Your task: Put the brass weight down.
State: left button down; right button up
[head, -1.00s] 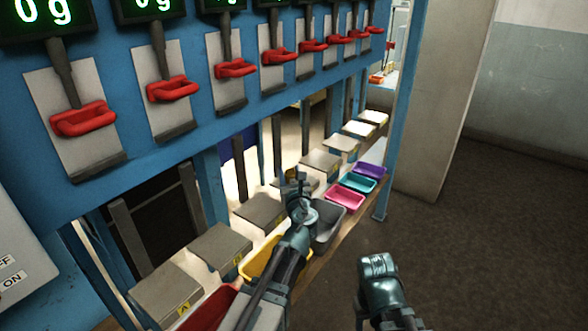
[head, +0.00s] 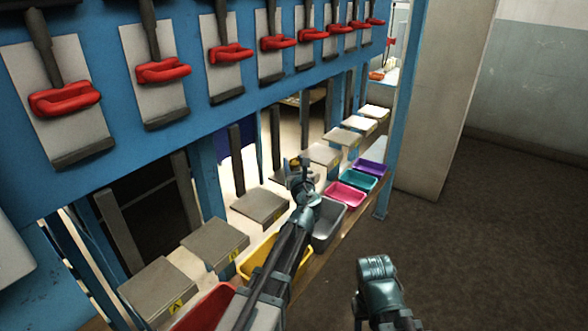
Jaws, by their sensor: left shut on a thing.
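My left gripper (head: 298,172) reaches in from the bottom over the row of trays. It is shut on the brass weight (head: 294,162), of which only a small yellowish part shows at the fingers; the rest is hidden. The gripper is over or close to a grey weighing plate in the row, mostly covered by the hand. I cannot tell whether the weight touches that plate. My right gripper (head: 377,268) is off to the right above the dark floor, away from the bench, and its fingers cannot be made out.
Grey plates, such as the near one (head: 160,290) and the middle one (head: 260,205), line the bench. In front stand red, yellow (head: 252,262), grey (head: 328,228), pink (head: 345,195), teal and purple trays. Red handles (head: 64,99) hang on the blue frame above. Floor at right is clear.

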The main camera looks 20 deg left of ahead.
pick_arm(q)
jog(key=shift+f, duration=0.15)
jog(key=shift+c, duration=1.7)
grip_release()
jog(key=shift+r+p, duration=0.3)
jog(key=v, duration=1.2)
jog(key=shift+f, duration=0.1)
